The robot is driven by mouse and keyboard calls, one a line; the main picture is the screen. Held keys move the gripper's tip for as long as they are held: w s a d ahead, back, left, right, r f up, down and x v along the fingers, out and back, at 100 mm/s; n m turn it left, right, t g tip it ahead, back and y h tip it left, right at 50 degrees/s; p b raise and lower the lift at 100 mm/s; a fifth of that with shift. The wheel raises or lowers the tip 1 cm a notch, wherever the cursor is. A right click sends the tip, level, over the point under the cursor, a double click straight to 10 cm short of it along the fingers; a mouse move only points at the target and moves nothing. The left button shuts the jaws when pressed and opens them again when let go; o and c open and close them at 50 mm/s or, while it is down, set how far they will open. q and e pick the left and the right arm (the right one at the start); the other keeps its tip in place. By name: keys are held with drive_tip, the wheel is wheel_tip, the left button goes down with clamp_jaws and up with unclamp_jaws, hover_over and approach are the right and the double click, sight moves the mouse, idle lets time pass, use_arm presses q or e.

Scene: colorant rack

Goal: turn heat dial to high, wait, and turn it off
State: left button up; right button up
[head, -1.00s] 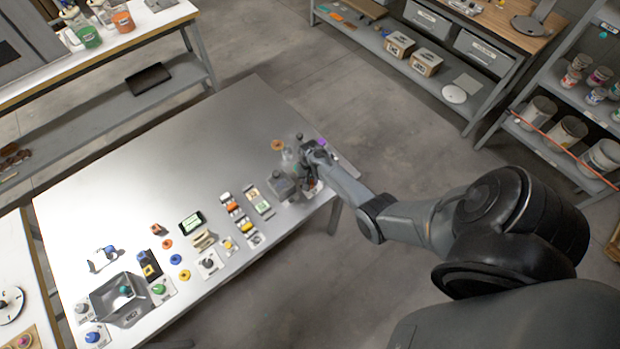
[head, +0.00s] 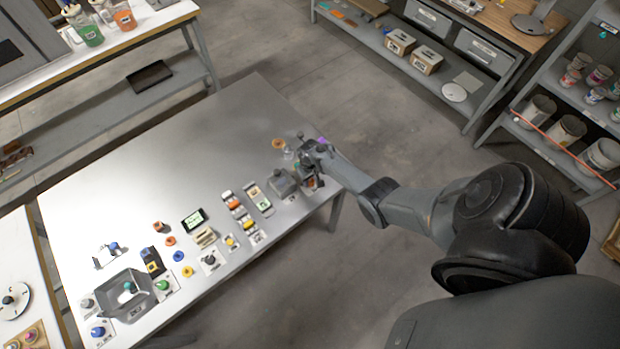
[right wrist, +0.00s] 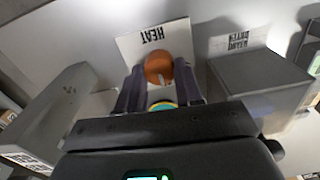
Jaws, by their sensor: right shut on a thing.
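The heat dial (right wrist: 158,63) is a round copper-orange knob with a pale pointer mark. It stands on a white plate marked HEAT (right wrist: 127,46), which shows upside down in the right wrist view. My right gripper (right wrist: 160,72) is shut on the dial, with one dark finger on each side of it. In the head view my right gripper (head: 309,160) is at the table's far right corner, and it hides the dial there. My left gripper is not in view.
Grey boxes flank the dial, one on the left (right wrist: 62,108) and one on the right (right wrist: 262,82) in the right wrist view. Several knobs, cards and a grey bin (head: 108,300) line the table's near edge. The table's back half (head: 150,170) is clear.

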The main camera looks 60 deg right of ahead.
sight(310, 180)
idle(0.3)
drive_tip(key=o, duration=1)
drive_tip(key=shift+o, duration=0.2)
drive_tip(key=shift+r, duration=0.25)
wheel_tip(310, 180, up, 10)
drive_tip(key=p, duration=0.3)
drive_tip(key=shift+s, duration=0.1)
